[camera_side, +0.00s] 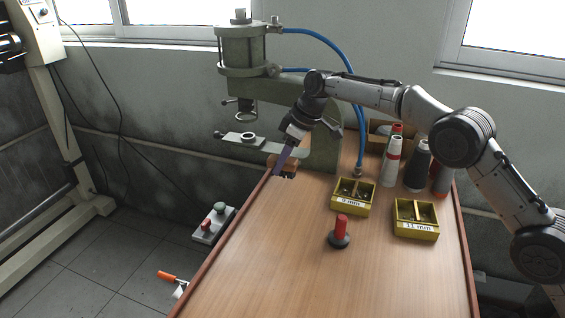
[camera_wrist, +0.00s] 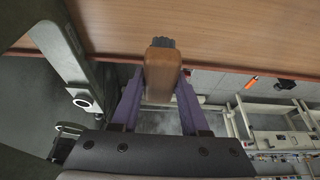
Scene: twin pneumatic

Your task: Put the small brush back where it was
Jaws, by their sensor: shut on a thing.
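The small brush has a brown wooden body and dark bristles. In the wrist view the brush (camera_wrist: 162,72) sits between the two purple fingers, with its bristles at the far end. My gripper (camera_wrist: 160,88) is shut on the wooden body. In the side view my gripper (camera_side: 282,164) is at the left edge of the table, beside the press, with the brush (camera_side: 290,165) at its fingertips. I cannot tell whether the brush touches the table or is just above it.
The green pneumatic press (camera_side: 313,145) stands close behind my gripper, with blue hoses. Yellow bins (camera_side: 352,209) (camera_side: 416,233), a red-handled tool (camera_side: 340,236) and several bottles (camera_side: 391,163) stand to the right. A control box (camera_side: 213,224) is left of the table. The front of the table is clear.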

